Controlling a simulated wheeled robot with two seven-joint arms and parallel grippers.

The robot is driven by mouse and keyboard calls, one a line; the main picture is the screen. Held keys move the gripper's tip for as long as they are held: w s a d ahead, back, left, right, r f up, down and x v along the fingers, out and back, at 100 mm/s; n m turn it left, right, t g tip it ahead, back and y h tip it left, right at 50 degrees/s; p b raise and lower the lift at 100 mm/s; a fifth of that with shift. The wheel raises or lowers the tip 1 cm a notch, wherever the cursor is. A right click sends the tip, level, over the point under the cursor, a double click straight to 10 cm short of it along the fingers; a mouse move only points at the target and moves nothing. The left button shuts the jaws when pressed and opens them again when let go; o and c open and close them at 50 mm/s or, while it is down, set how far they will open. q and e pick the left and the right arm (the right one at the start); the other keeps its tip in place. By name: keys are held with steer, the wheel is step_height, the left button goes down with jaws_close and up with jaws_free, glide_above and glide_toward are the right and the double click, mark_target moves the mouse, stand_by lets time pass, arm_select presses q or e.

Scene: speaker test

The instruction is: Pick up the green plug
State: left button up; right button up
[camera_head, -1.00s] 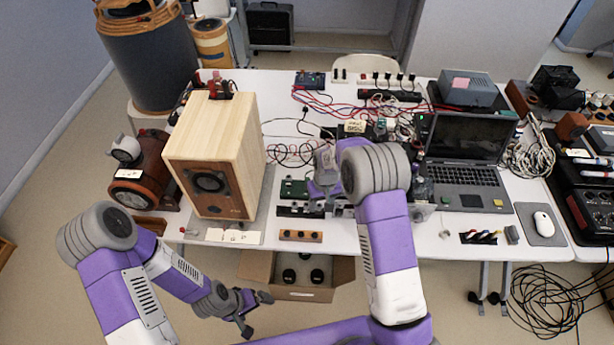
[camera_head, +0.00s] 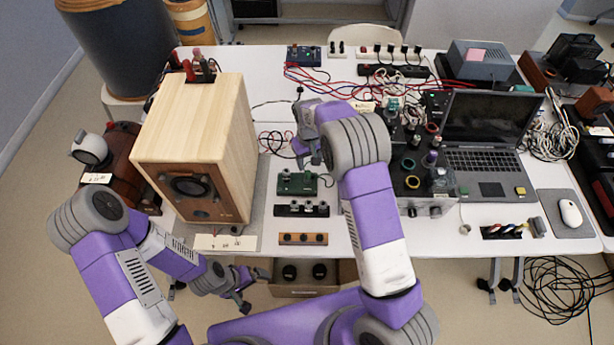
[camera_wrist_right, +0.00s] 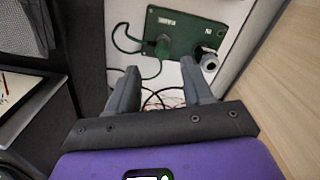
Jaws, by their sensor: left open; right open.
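The green plug (camera_wrist_right: 163,46) sits in a green box (camera_wrist_right: 184,28) in the right wrist view, with a thin green cable looping from it. A grey plug or knob (camera_wrist_right: 209,61) is at the same box. In the head view the green box (camera_head: 297,184) lies on the white table, right of the wooden speaker. My right gripper (camera_head: 310,157) is open and empty just behind the box there. In the wrist view the right fingertips (camera_wrist_right: 160,68) point at the box, with the green plug between their lines. My left gripper (camera_head: 250,289) is open and empty below the table's front edge.
The tall wooden speaker (camera_head: 193,145) stands close left of the green box. A black strip (camera_head: 302,209) and a wooden block (camera_head: 303,239) lie in front of it. A control box (camera_head: 421,185) and a laptop (camera_head: 484,145) are to the right. Cables lie behind.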

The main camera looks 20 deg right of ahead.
mark_target(308, 172)
steer(key=shift+s+f, duration=0.1)
steer(key=shift+f, duration=0.8)
steer(key=f, duration=0.5)
steer(key=shift+a+f+b, duration=0.15)
steer(key=shift+a+b, duration=0.05)
steer(key=shift+b, duration=0.15)
steer(key=shift+c, duration=0.4)
jaws_close()
